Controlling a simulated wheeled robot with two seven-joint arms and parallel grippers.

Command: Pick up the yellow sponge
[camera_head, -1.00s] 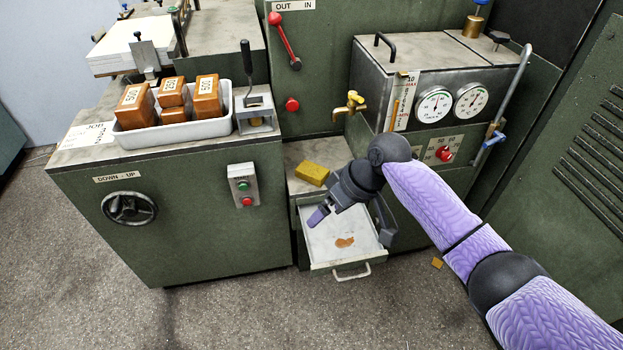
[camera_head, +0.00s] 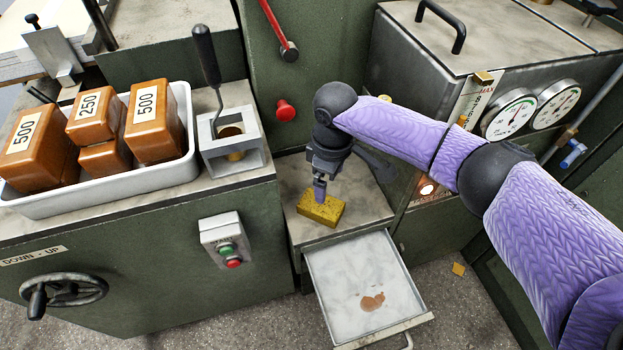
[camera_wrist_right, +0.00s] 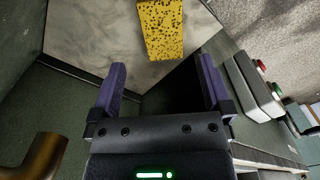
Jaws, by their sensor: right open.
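The yellow sponge (camera_head: 321,208) lies on the small grey ledge above the open drawer in the head view. It also shows in the right wrist view (camera_wrist_right: 161,30), speckled with dark pores, beyond the fingertips. My right gripper (camera_head: 319,190) points down over the sponge in the head view, its purple fingers overlapping the sponge's upper part there. In the right wrist view the two purple fingers (camera_wrist_right: 160,78) stand apart with nothing between them. Whether the fingers touch the sponge cannot be told. My left gripper is not in view.
The open drawer (camera_head: 345,307) with a brown stain is just in front of the ledge (camera_head: 365,195). A brass tap stands behind my forearm. A white tray (camera_head: 160,182) of brown weight blocks and a lever device (camera_head: 230,150) stand to the left. A gauge box (camera_head: 480,60) is at the right.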

